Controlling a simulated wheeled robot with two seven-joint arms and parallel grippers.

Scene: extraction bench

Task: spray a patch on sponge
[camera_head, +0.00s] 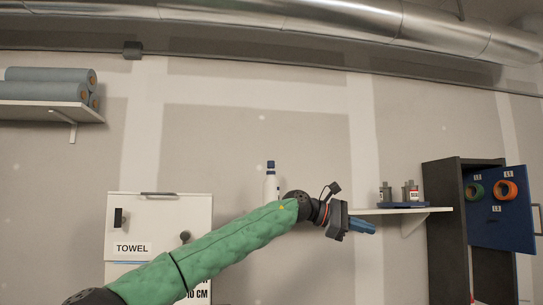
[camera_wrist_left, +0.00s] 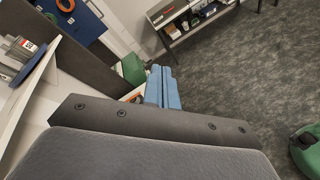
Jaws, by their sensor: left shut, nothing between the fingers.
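My left gripper (camera_head: 362,226) is in front of the small wall shelf, with its blue fingers together and empty. The same fingers show in the left wrist view (camera_wrist_left: 163,86), closed over the grey floor. A white bottle with a dark blue cap (camera_head: 271,183) stands upright behind my left arm; its lower part is hidden, and I cannot tell whether it is a spray bottle. The gripper is to the right of this bottle and apart from it. I see no sponge or patch in either view. My right gripper is not in view.
A white wall shelf (camera_head: 385,211) holds a blue tray (camera_head: 404,205) with small bottles. A dark cabinet (camera_head: 446,220) with a blue panel (camera_head: 497,232) stands at right. A white towel box (camera_head: 128,222) is at left. Blue rolls (camera_head: 45,90) lie on a high shelf.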

